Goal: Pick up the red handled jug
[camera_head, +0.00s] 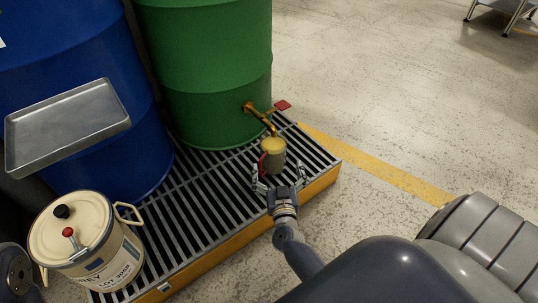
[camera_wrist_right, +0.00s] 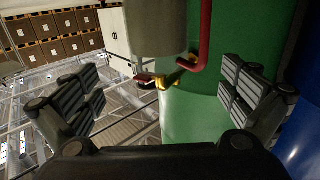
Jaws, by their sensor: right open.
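The jug (camera_head: 275,160) is small and grey with a yellow top and a red handle (camera_head: 263,164) on its left side. It stands upright at the front of the slatted grate, under the brass tap (camera_head: 262,116) of the green drum. My right gripper (camera_head: 272,180) is open at the near side of the jug, with a finger to either side of its lower part. In the right wrist view the jug (camera_wrist_right: 156,28) and its red handle (camera_wrist_right: 205,38) show at the top, beyond the open fingers (camera_wrist_right: 162,78). I see no clear contact.
The green drum (camera_head: 205,75) and a blue drum (camera_head: 75,65) stand on the orange-sided grate (camera_head: 215,190). A metal tray (camera_head: 70,128) is at the left. A cream canister (camera_head: 85,240) stands at the front left. The floor to the right is open.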

